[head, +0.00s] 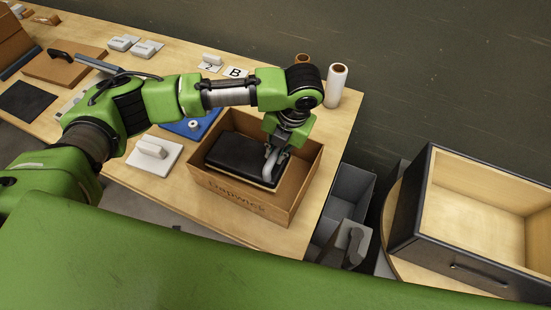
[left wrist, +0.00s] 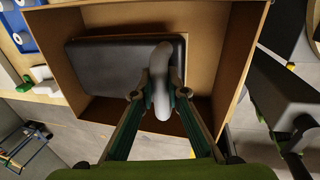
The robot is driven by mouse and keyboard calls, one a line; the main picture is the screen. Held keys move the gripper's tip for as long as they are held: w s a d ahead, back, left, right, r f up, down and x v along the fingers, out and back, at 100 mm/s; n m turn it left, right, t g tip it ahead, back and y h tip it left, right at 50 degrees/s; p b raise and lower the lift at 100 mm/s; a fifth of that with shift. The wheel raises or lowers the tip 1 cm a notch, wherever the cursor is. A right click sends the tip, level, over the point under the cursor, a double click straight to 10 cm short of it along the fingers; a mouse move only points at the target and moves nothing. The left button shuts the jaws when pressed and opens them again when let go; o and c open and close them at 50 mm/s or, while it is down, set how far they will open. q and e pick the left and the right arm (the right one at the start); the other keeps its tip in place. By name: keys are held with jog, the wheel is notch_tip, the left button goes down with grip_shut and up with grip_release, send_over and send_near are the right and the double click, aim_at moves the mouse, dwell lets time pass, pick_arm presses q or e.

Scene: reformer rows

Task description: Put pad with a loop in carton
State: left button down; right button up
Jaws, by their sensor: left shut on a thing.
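The carton (head: 245,202) is an open brown box near the front right edge of the table, with printing on its front wall. Its wall also shows in the left wrist view (left wrist: 243,60). The black pad (head: 240,155) with a grey loop lies inside or just within the carton's walls; I cannot tell whether it touches the floor. My left gripper (head: 276,165) reaches down into the carton and is shut on the loop, which stands between its fingers in the left wrist view (left wrist: 160,88). The pad (left wrist: 115,65) shows flat below it. My right gripper is not in view.
A white block on a white plate (head: 154,154) and a blue tray (head: 190,125) stand left of the carton. A paper roll (head: 337,84) stands behind it. Grey bins (head: 350,190) and an open dark drawer box (head: 480,215) are at the right.

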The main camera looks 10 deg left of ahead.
pick_arm(q)
jog(key=shift+f, duration=1.05)
jog(key=shift+d+p+x, duration=0.25)
jog(key=shift+p+x, duration=0.15)
jog(key=shift+x, duration=0.7)
jog(key=shift+f, duration=0.4)
jog(key=c, duration=2)
grip_release()
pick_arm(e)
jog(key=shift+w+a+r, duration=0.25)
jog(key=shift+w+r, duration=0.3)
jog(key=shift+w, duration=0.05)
